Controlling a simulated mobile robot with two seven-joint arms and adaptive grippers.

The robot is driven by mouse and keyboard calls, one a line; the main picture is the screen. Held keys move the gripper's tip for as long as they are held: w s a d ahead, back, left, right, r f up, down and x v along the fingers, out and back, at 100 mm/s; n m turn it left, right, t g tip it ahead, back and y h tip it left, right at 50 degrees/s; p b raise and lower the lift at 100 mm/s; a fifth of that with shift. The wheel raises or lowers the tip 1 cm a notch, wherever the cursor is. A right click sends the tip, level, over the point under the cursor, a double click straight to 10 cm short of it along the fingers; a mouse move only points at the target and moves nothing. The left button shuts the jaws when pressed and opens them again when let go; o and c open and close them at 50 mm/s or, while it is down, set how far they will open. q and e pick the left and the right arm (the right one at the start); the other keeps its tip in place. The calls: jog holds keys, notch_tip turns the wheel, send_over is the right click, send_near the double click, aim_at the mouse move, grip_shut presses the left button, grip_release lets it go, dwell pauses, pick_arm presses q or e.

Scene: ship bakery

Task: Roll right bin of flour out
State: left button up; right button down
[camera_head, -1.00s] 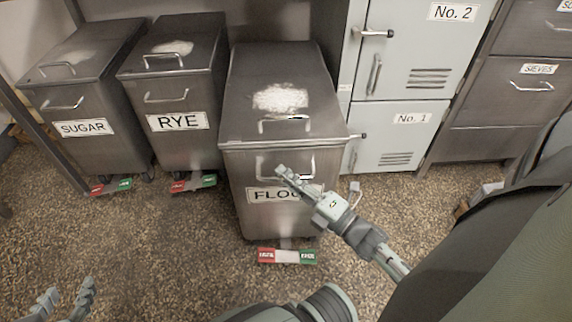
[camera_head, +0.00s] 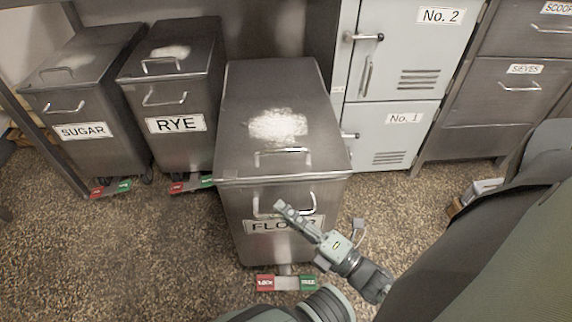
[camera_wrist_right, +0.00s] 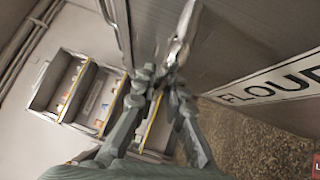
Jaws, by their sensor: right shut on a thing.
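The flour bin (camera_head: 235,135) is the grey metal bin on the right of the row. White powder (camera_head: 277,126) lies on its lid, and its label (camera_head: 265,225) is partly hidden by my right gripper. My right gripper (camera_head: 284,207) is shut on the front handle (camera_head: 312,199) of this bin. In the right wrist view the fingers (camera_wrist_right: 165,82) close around the handle (camera_wrist_right: 184,32), beside the bin's label (camera_wrist_right: 275,88). A red and green pedal (camera_head: 287,283) shows at the bin's foot. My left gripper is not in view.
The rye bin (camera_head: 177,97) and sugar bin (camera_head: 82,103) stand to the left, set farther back. Pale lockers (camera_head: 400,100) and grey drawers (camera_head: 500,115) stand behind to the right. Speckled floor (camera_head: 130,250) is clear at front left. A small box (camera_head: 485,190) lies at right.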

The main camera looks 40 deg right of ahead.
jog(key=c, duration=1.6)
grip_release()
jog(key=shift+o, duration=0.2)
jog(key=v, duration=1.2)
jog(key=shift+s, duration=0.1)
